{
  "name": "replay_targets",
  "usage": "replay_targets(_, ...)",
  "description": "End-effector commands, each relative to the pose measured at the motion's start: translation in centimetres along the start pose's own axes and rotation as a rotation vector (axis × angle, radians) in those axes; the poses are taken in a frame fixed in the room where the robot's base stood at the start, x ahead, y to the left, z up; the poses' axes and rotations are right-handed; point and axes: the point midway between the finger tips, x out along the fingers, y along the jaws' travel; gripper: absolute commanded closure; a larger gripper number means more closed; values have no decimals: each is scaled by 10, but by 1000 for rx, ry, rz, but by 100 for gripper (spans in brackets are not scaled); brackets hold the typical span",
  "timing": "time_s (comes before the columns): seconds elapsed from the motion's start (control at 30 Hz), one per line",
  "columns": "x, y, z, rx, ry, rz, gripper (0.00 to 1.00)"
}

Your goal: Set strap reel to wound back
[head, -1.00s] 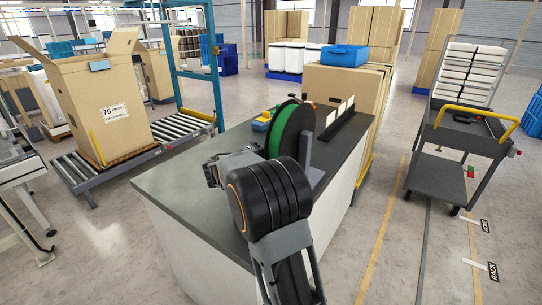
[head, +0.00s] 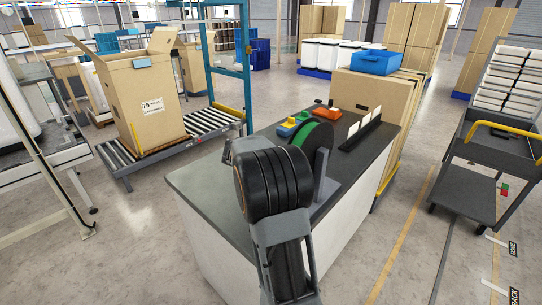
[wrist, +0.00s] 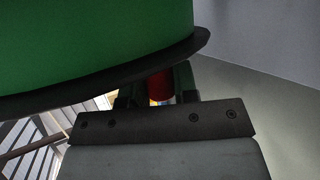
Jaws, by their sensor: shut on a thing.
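The strap reel (head: 320,139) stands upright on the dark bench top in the head view, with a green drum and black flanges on a grey stand. In the wrist view its green drum (wrist: 90,40) and black rim fill the upper left, very near my gripper (wrist: 158,88). My gripper is shut on a red handle (wrist: 160,84) just below the rim. How the handle joins the reel is hidden. In the head view my own arm hides the gripper and the handle.
The bench (head: 215,185) has clear top at its left. Behind the reel are a blue and yellow tool (head: 290,125), an orange-red item (head: 327,112) and a black rack with white cards (head: 360,135). A roller conveyor with an open carton (head: 145,100) stands left.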

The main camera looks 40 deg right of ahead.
Motion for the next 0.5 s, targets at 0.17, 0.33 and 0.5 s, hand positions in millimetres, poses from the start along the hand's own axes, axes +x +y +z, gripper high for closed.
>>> replay_targets(0.17,-6,19,9,-55,-14,-158,100)
replay_targets(0.33,-12,24,12,-109,-15,-290,100)
replay_targets(0.5,-17,29,14,-154,-14,-400,100)
